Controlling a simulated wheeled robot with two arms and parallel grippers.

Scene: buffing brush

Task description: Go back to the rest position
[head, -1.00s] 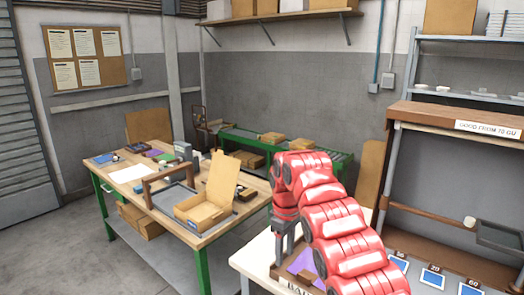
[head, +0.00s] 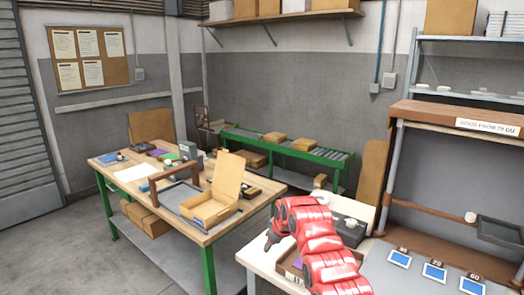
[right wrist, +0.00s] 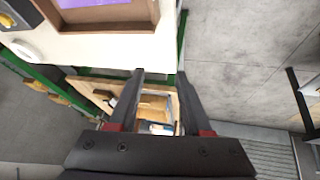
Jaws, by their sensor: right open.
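My red right arm comes in at the lower right of the head view. Its right gripper (head: 270,241) points left, beside the white table's (head: 262,268) left edge. In the right wrist view the two black fingers of the right gripper (right wrist: 160,76) are apart with nothing between them. The wooden tray (right wrist: 100,22) with a purple sheet (right wrist: 88,3) in it lies on the white table, clear of the fingers. In the head view my arm partly hides this tray. My left gripper is not in view.
A wooden workbench (head: 128,190) with an open cardboard box (head: 208,208) stands to the left. A green conveyor (head: 318,156) runs behind. A dark case (head: 348,230) sits on the white table. A shelf rack (head: 455,110) stands at right. Bare floor (head: 75,245) lies at left.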

